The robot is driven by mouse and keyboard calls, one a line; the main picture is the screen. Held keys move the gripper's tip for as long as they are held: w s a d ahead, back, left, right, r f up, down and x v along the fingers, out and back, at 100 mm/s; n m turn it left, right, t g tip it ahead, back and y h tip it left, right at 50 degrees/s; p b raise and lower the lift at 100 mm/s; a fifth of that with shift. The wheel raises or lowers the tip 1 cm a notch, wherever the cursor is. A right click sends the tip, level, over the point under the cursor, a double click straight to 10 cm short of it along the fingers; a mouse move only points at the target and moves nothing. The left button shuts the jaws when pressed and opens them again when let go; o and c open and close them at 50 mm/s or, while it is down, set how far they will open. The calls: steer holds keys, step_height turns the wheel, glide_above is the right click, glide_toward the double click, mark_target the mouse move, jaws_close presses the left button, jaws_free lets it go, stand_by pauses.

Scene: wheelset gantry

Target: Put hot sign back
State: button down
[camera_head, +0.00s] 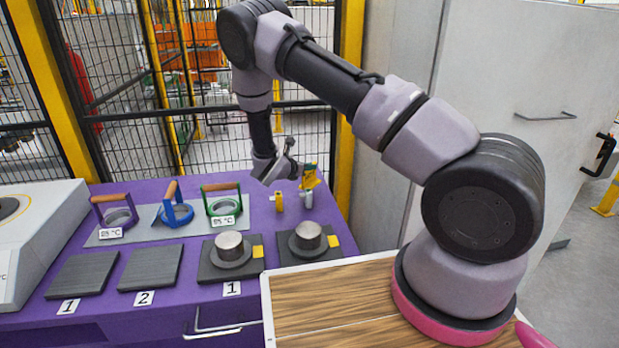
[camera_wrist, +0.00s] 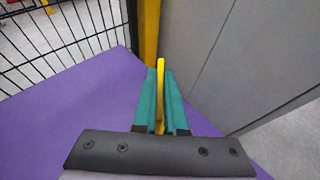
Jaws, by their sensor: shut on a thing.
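The hot sign, a thin yellow plate (camera_head: 311,181), is held up above the back right of the purple table (camera_head: 343,195). In the wrist view the sign (camera_wrist: 160,85) shows edge-on as a narrow yellow strip between the teal fingers. My gripper (camera_head: 304,171) is shut on it, and in the wrist view the gripper (camera_wrist: 160,105) points toward the table's back right corner. The face of the sign is too small to read. Beneath it stand a small yellow piece (camera_head: 279,202) and a small grey piece (camera_head: 307,200).
Two dark blocks with metal cylinders (camera_head: 230,244) (camera_head: 308,235) stand in front. Blue (camera_head: 177,214), purple (camera_head: 118,216) and green (camera_head: 223,210) handled tools stand at the back left, behind dark plates (camera_head: 83,275) (camera_head: 151,267). A mesh fence (camera_head: 130,130) and a grey cabinet (camera_head: 385,200) border the table.

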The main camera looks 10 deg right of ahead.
mark_target(309, 183)
steer(key=shift+f, duration=1.75)
steer(key=shift+f, duration=0.1)
steer(key=c, duration=1)
jaws_free()
